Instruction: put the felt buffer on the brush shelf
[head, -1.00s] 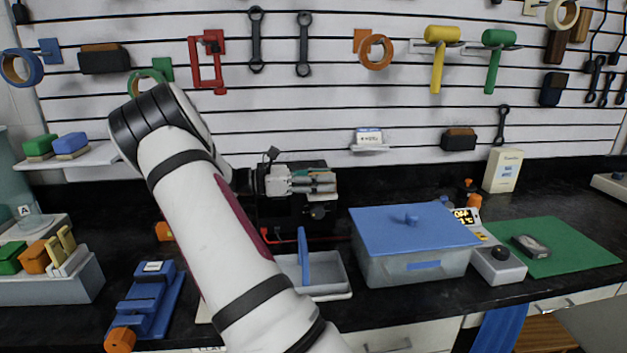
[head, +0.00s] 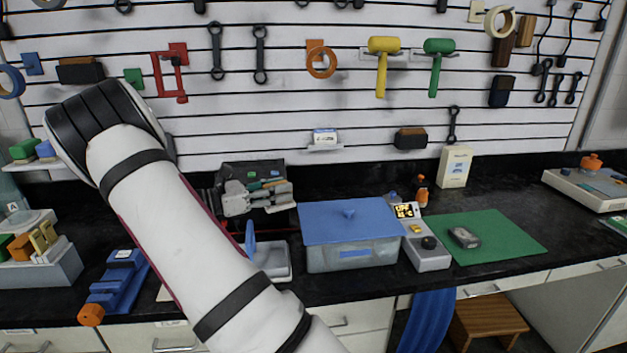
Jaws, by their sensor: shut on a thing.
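My gripper (head: 278,193) is at the end of my raised arm, in front of the dark box at the back of the bench. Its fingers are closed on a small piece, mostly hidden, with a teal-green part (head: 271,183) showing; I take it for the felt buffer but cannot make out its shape. A white wall shelf (head: 38,163) at the far left, which I take for the brush shelf, carries a green-topped block (head: 22,149) and a blue-topped block (head: 45,149). My arm hides the shelf's right part. The gripper is well to the right of this shelf.
A blue-lidded bin (head: 350,255) stands right of the gripper, with a grey tray (head: 275,262) beside it. A blue vise-like tool (head: 118,285) and a grey block holder (head: 40,272) are at left. A green mat (head: 500,237) lies at right. Tools hang on the slatted wall.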

